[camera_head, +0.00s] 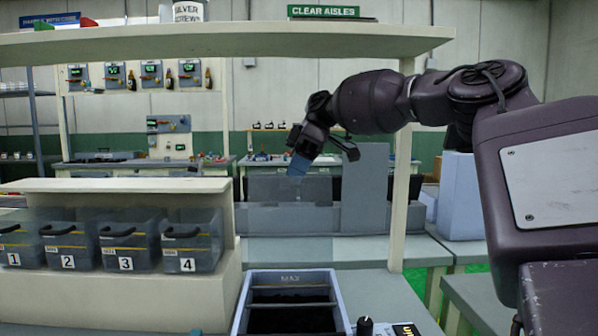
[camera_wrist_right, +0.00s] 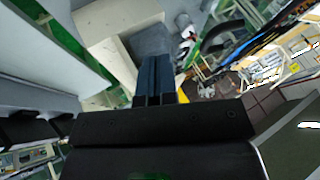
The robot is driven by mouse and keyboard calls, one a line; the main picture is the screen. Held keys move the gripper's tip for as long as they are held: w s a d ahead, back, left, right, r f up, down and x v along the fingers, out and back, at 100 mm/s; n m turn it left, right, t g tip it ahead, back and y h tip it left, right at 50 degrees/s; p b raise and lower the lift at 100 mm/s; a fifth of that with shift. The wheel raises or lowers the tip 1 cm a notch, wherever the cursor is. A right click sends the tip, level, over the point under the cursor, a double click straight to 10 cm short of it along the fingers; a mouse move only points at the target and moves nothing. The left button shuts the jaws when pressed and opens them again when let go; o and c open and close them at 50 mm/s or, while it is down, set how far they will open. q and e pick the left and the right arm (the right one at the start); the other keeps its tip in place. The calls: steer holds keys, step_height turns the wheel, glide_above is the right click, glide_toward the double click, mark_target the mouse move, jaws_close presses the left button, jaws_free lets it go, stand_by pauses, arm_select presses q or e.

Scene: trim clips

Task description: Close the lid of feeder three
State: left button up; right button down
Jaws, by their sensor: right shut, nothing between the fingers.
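Feeder three (camera_head: 126,248) is a dark translucent bin with a white number 3 label. It stands in the left row between feeder two (camera_head: 68,248) and feeder four (camera_head: 190,250). A dark curved handle and a yellow line show on its front. I cannot clearly tell how its lid stands. My right gripper (camera_head: 299,165) is raised in mid-air, right of and above the feeders, apart from them. Its blue fingers are shut and empty, and show side by side in the right wrist view (camera_wrist_right: 155,80). My left gripper is out of view.
A cream shelf (camera_head: 110,185) sits over the feeders, and a higher one (camera_head: 230,40) spans above. A post (camera_head: 404,200) stands at right. A pale bin marked MAX (camera_head: 237,312), with dark contents, sits at front centre. A black knob (camera_head: 364,326) is beside it.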

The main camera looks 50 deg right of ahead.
steer(key=shift+s+a+f+p, duration=0.1)
steer(key=shift+s+a+p, duration=0.5)
steer(key=shift+a, duration=0.3)
steer(key=shift+s+a+f+p, duration=0.1)
steer(key=shift+s+a+p, duration=0.4)
steer(key=shift+a, duration=0.35)
steer(key=shift+r, duration=0.1)
